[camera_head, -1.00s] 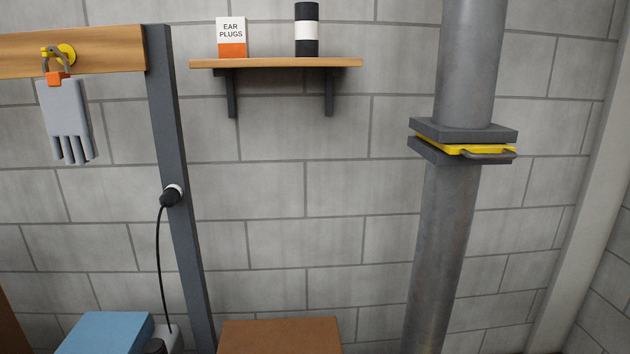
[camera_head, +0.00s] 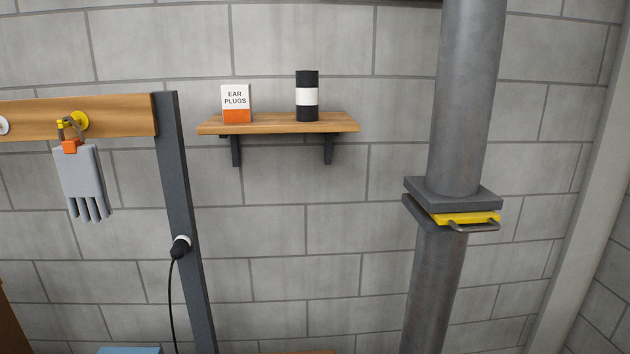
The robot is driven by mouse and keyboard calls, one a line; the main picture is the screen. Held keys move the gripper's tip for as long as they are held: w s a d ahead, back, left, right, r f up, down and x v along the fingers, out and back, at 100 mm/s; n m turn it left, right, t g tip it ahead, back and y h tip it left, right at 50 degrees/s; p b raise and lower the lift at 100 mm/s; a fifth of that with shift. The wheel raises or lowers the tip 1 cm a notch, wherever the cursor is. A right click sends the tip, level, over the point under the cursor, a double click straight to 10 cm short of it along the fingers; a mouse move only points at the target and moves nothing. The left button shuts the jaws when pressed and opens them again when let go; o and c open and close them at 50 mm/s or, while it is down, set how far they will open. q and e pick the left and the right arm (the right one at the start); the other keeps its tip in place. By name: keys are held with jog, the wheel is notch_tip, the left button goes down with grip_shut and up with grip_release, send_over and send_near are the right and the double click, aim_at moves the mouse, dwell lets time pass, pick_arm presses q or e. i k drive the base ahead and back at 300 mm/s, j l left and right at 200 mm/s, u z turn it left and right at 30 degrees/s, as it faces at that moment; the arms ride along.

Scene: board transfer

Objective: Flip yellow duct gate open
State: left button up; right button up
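The yellow duct gate (camera_head: 464,218) is a flat plate between two grey flanges on the vertical grey duct (camera_head: 466,95), right of centre. A grey metal handle (camera_head: 474,227) sits on its front right edge. Part of the yellow plate shows outside the flanges at the front right; the rest is hidden between them. Neither of my grippers is in view.
A wooden wall shelf (camera_head: 278,123) holds an ear plugs box (camera_head: 236,103) and a black and white cylinder (camera_head: 307,96). A grey glove (camera_head: 81,178) hangs at left near a dark post (camera_head: 182,215) with a plugged cord. The wall between shelf and duct is clear.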

aim_at(452, 219)
jog(key=z, duration=0.95)
